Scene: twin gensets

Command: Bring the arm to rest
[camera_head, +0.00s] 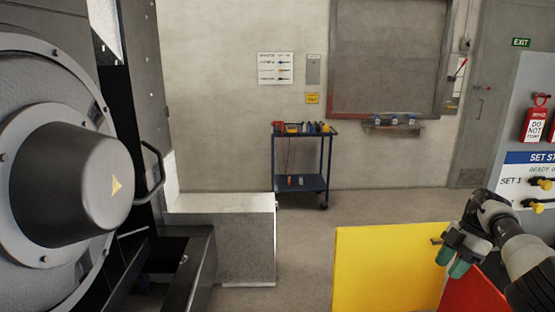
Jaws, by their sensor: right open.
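My right gripper (451,264) shows at the lower right, at the end of my arm coming in from the right edge. Its fingers have green tips that point down and to the left. They are open, and I see nothing between them. The gripper is in front of the right edge of a yellow panel (385,268) and the red panel (470,294) beside it. I cannot tell whether it touches either one. My left gripper is not in view.
A large round machine housing (75,185) fills the left side. A grey cabinet (520,130) with red tags and yellow knobs stands at the right. A blue cart (302,183) with tools is by the back wall. The middle floor is clear.

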